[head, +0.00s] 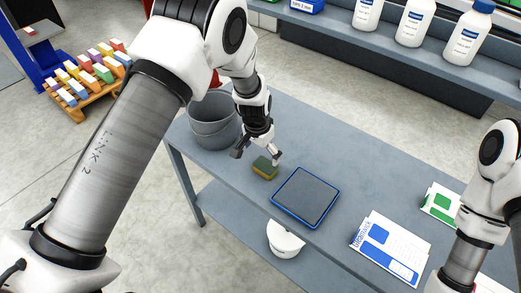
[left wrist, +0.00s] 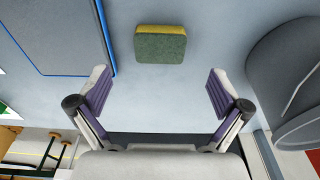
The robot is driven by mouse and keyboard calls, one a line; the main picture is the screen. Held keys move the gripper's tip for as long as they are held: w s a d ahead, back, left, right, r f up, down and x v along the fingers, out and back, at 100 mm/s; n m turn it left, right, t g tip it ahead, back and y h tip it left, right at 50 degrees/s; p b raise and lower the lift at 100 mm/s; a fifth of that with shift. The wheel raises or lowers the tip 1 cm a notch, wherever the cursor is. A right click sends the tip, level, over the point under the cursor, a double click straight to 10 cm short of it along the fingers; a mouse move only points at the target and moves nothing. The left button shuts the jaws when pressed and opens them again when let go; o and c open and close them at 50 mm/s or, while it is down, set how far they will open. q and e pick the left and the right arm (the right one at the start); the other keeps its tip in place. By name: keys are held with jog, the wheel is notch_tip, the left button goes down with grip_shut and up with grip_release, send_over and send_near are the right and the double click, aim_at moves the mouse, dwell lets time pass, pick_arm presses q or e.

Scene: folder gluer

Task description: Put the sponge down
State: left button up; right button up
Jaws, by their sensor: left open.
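The sponge (head: 264,168), green with a yellow layer, lies on the grey table between the grey bucket and the blue-edged tray. In the left wrist view the sponge (left wrist: 161,44) lies flat beyond the fingertips, centred between them and apart from both. My left gripper (head: 257,153) is open and empty just beside the sponge; its two spread fingers also show in the left wrist view (left wrist: 161,92). My right arm shows at the right edge of the head view, but its gripper is out of view.
A grey bucket (head: 212,122) stands left of the sponge. A blue-edged tray (head: 305,196) lies to its right. Printed cartons (head: 391,246) lie farther right. White bottles (head: 413,22) stand on the shelf behind. A white round container (head: 284,238) sits on the lower shelf.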

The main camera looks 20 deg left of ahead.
pick_arm(q)
jog(key=s+a+f+n+b, duration=0.1)
jog(key=s+f, duration=0.4)
jog(key=s, duration=0.6)
jog(key=s+a+f+n+g+b, duration=0.1)
jog(key=s+a+f+n, duration=0.1)
jog(key=s+f, duration=0.4)
jog(key=s+a+f+n+b, duration=0.1)
jog(key=s+a+f, duration=0.2)
jog(key=s, duration=1.3)
notch_tip(320, 180, down, 3)
jog(key=shift+s+a+r+b, duration=0.15)
jog(key=shift+s+a+b, duration=0.15)
jog(key=shift+a, duration=0.1)
